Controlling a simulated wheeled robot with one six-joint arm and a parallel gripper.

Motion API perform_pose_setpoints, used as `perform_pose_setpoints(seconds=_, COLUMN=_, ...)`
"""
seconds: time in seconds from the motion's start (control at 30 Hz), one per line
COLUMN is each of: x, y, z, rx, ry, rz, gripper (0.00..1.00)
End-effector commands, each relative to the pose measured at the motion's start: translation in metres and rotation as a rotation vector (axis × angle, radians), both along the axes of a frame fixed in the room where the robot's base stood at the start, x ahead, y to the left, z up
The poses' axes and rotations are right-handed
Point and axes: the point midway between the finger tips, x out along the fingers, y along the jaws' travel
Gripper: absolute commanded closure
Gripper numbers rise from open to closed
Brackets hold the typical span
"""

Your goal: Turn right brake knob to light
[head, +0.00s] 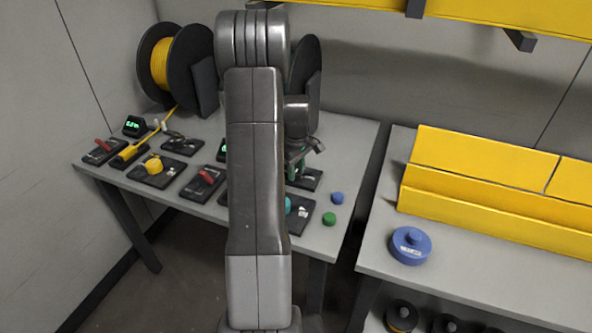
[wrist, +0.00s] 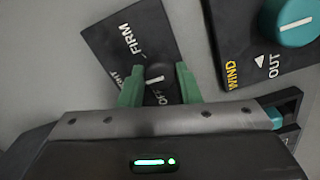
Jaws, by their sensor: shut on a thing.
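The right brake panel (wrist: 115,40) is a dark plate with the white words FIRM and OFF and part of a third word at its left, mostly covered by a green finger. Its small dark knob (wrist: 155,72) sits between the two green fingers of my gripper (wrist: 157,78), which are shut on it. A short pale mark shows on the knob; which label it points at I cannot tell. In the head view my gripper (head: 294,170) is low over the dark plate (head: 312,181) at the table's right part, and my arm hides much around it.
A teal knob (wrist: 291,20) on a panel marked WIND and OUT is close by at the right. Blue (head: 337,198) and green (head: 329,218) buttons are on the table's right edge. Black spools (head: 190,60) stand behind. Red-handled and yellow-knobbed panels lie left.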

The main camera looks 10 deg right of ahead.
Motion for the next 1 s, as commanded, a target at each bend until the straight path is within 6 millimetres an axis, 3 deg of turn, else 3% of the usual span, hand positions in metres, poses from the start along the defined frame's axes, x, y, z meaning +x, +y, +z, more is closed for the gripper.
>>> perform_pose_setpoints(seconds=0.6, x=0.0010, y=-0.0003, z=0.0013, rx=-0.001, ry=-0.003, rz=0.041, gripper=0.93)
perform_pose_setpoints(seconds=0.63, x=0.0010, y=-0.0003, z=0.0013, rx=-0.001, ry=-0.003, rz=0.041, gripper=0.66)
perform_pose_setpoints(seconds=0.73, x=0.0008, y=-0.0002, z=0.0011, rx=-0.001, ry=-0.003, rz=0.041, gripper=0.48)
perform_pose_setpoints(seconds=1.0, x=0.0003, y=-0.0001, z=0.0010, rx=0.000, ry=-0.001, rz=0.040, gripper=0.48)
